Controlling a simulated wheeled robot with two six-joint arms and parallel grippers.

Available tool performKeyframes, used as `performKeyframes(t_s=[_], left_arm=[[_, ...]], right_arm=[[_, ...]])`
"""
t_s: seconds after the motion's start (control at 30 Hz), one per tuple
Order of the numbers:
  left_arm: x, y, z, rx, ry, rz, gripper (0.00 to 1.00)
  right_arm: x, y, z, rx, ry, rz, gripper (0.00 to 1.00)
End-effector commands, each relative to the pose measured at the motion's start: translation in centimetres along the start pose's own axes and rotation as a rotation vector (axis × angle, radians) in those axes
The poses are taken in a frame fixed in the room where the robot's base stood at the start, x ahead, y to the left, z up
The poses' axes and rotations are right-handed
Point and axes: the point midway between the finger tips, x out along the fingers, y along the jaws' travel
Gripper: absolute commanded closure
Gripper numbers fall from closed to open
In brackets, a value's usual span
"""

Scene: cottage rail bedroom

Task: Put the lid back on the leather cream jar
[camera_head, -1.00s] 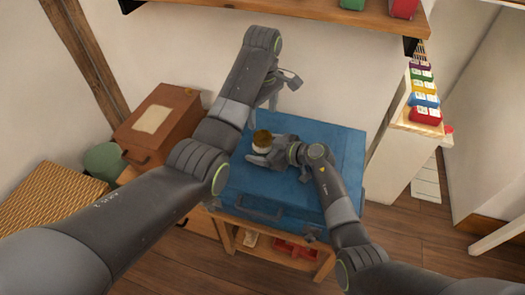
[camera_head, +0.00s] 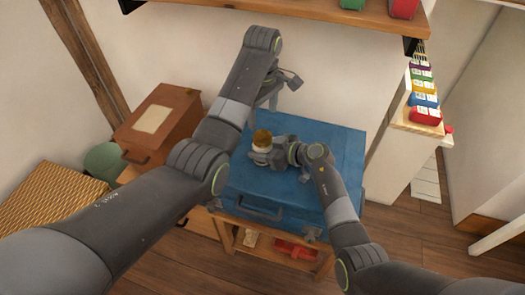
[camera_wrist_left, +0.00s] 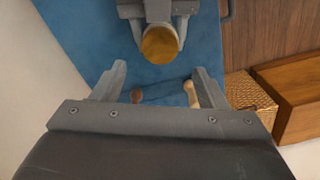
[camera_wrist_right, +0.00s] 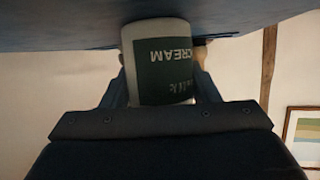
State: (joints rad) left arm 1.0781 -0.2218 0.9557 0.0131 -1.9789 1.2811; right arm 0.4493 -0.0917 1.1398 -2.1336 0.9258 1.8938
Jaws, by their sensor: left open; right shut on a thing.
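The leather cream jar (camera_head: 260,148) is a pale, squat jar with an amber-brown round top, over the left part of the blue case. My right gripper (camera_head: 262,157) is shut around it from the near right. The right wrist view shows the white jar (camera_wrist_right: 148,40) between the fingers, with a dark green "CREAM" label. I cannot tell whether the amber top is the lid or the contents. My left gripper (camera_wrist_left: 160,80) is open and empty, behind and above the jar; the left wrist view shows the amber top (camera_wrist_left: 160,44) beyond its fingers. No separate lid is clearly identifiable.
The blue case (camera_head: 340,150) lies on a low wooden stand. A brown box (camera_head: 158,122), a green round thing (camera_head: 104,160) and a wicker top (camera_head: 50,205) are at the left. A white shelf unit (camera_head: 395,155) stands right; a wall shelf (camera_head: 290,12) is above.

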Motion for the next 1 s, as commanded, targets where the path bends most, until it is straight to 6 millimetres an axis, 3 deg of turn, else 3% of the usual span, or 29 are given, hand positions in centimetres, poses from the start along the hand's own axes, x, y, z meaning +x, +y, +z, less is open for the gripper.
performKeyframes(t_s=[0.17,0.63,1.0], left_arm=[[0.6,0.0,0.0,0.0,-0.001,-0.001,0.33],[7.0,0.0,0.0,-0.001,-0.001,-0.002,0.33],[8.0,0.0,0.0,0.0,0.0,0.0,0.33]], right_arm=[[0.0,0.0,0.0,0.0,-0.001,0.0,1.0],[0.0,0.0,0.0,0.0,-0.001,0.0,1.0],[0.0,0.0,0.1,0.0,-0.001,0.0,1.0]])
